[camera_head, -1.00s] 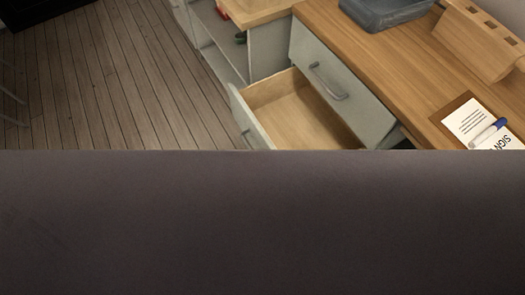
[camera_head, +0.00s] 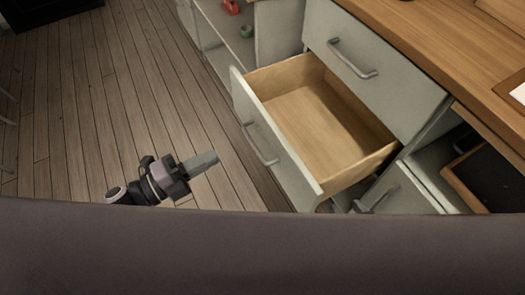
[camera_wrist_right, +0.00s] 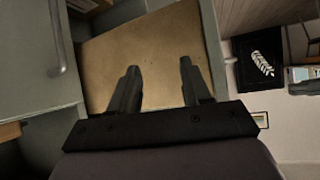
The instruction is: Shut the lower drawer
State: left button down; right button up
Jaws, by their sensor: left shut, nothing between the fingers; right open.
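The lower drawer (camera_head: 315,112) is pulled well out of the pale grey cabinet in the head view. Its wooden inside looks empty, and its grey front (camera_head: 280,150) carries a bar handle. The closed drawer (camera_head: 375,65) above it has a similar handle. My left gripper (camera_head: 205,162) is shut and empty, over the floor to the left of the open drawer's front and apart from it. My right gripper (camera_wrist_right: 160,68) is open and empty in the right wrist view, with a tan wooden surface (camera_wrist_right: 150,45) behind its fingers.
A wooden counter (camera_head: 445,40) tops the cabinet.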

pick_arm(q)
jog(key=f+m+g, duration=0.1)
jog(key=m, duration=0.1)
jog(key=b, duration=0.1)
send_near(274, 135)
jog(key=shift+h, duration=0.3)
jog(key=x, duration=0.5)
jog(key=shift+w+d, duration=0.2)
jog(key=shift+d, duration=0.1)
jog(key=shift+w+d, duration=0.25)
jog(key=shift+d, duration=0.25)
pick_arm(e)
jog(key=shift+w+a+f, duration=0.15)
jog(key=shift+a+f, duration=0.05)
jog(key=shift+a, duration=0.3)
pick_arm(q)
jog(key=shift+w, duration=0.1)
pick_arm(e)
jog(key=shift+d, duration=0.1)
